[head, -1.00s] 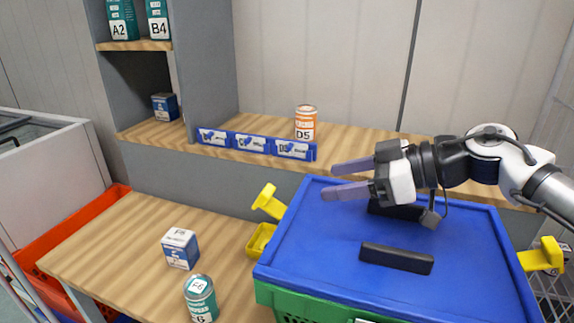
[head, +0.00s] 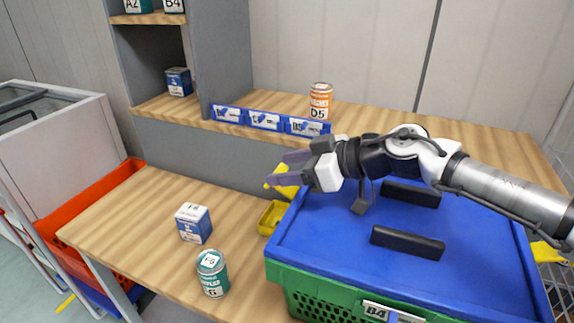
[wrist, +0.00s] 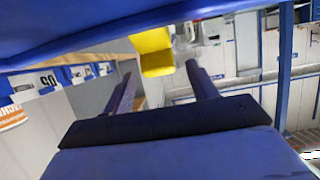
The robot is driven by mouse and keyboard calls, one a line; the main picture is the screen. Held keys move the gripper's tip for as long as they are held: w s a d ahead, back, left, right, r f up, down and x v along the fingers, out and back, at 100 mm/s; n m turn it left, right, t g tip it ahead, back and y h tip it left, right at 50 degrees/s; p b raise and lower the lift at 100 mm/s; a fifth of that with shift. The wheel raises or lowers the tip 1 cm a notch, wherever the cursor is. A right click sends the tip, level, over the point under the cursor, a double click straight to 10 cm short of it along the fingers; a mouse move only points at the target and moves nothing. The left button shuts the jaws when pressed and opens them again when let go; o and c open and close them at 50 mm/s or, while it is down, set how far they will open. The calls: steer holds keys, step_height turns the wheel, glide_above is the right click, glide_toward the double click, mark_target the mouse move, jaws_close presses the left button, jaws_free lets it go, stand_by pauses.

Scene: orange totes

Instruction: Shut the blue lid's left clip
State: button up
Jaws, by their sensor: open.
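The blue lid (head: 360,240) lies on the green crate (head: 335,303). Its yellow left clip (head: 283,182) stands up and outward at the lid's left edge, partly hidden behind my gripper's fingers. A lower yellow part (head: 271,217) shows below it at the crate's side. In the wrist view the yellow clip (wrist: 153,52) appears beyond and between the fingertips. My gripper (head: 277,168) is open and empty, above the lid's left edge and close to the clip; I cannot tell whether it touches. The gripper also shows in the wrist view (wrist: 158,80).
A yellow right clip (head: 548,253) sticks out at the lid's right side. Two black handles (head: 408,242) are on the lid. A blue-and-white box (head: 193,223) and a teal can (head: 212,273) stand on the wooden table left of the crate. An orange can (head: 320,101) stands on the back shelf.

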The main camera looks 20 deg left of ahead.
steer(key=shift+a+f, duration=0.1)
steer(key=shift+a, duration=0.2)
